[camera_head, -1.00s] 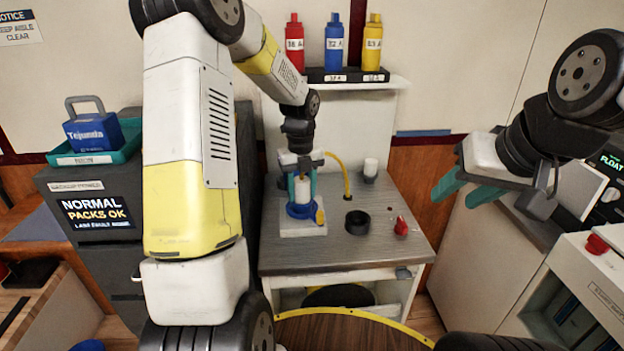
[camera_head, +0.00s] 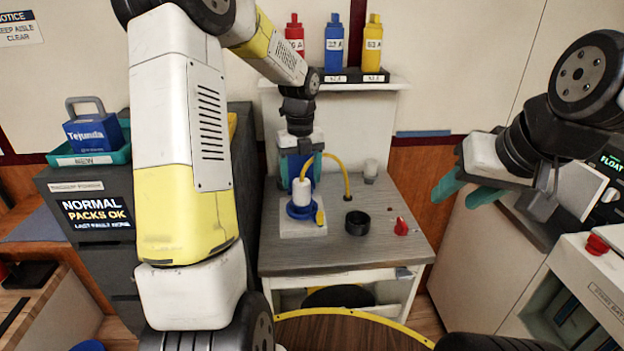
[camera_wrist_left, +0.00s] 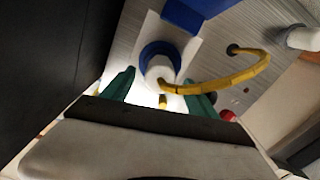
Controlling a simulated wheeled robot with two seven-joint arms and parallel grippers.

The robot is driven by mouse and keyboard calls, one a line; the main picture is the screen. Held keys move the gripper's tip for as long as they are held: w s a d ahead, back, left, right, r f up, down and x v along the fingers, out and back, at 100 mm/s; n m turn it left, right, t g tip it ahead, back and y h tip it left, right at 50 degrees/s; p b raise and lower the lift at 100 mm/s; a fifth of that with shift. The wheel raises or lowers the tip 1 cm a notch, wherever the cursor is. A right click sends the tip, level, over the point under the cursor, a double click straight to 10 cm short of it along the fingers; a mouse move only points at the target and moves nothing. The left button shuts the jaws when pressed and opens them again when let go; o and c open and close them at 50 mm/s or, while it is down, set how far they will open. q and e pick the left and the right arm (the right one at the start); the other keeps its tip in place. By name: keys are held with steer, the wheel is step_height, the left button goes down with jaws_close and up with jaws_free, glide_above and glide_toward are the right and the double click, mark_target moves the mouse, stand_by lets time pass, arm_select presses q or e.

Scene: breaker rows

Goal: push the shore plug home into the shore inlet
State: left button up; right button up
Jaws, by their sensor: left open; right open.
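The shore plug (camera_head: 303,191) is a white cylinder with a yellow cable. It stands upright in the blue ring of the shore inlet (camera_head: 293,213), on a pale square plate on the grey bench. How deep it sits I cannot tell. My left gripper (camera_head: 298,172) is open, with teal fingers, just behind the plug and apart from it. In the left wrist view the plug (camera_wrist_left: 160,69) and the inlet's blue ring (camera_wrist_left: 147,53) show beyond the open fingers. My right gripper (camera_head: 472,190) is open and empty, off to the right of the bench.
The yellow cable (camera_head: 347,181) arches to the bench top. A black ring (camera_head: 357,223), a red knob (camera_head: 401,227) and a small white cylinder (camera_head: 370,169) are on the bench (camera_head: 330,255). Red, blue and yellow bottles stand on the shelf (camera_head: 350,75) behind.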

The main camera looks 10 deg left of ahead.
arm_select(q)
steer(key=shift+r, duration=1.3)
steer(key=shift+s+r+n, duration=0.2)
steer(key=shift+r+n, duration=0.1)
steer(key=shift+r, duration=0.05)
steer(key=s+d+r+n+t+h, duration=0.1)
steer(key=s+r+n+t, duration=0.2)
steer(key=s+n, duration=0.9)
steer(key=s+d+r+n+t+h, duration=0.1)
steer(key=s+r+n+t, duration=0.2)
steer(key=s+r+n, duration=0.6)
steer(key=s+n, duration=0.3)
steer(key=n, duration=0.5)
steer(key=shift+d, duration=0.1)
arm_select(e)
steer(key=shift+c, duration=0.4)
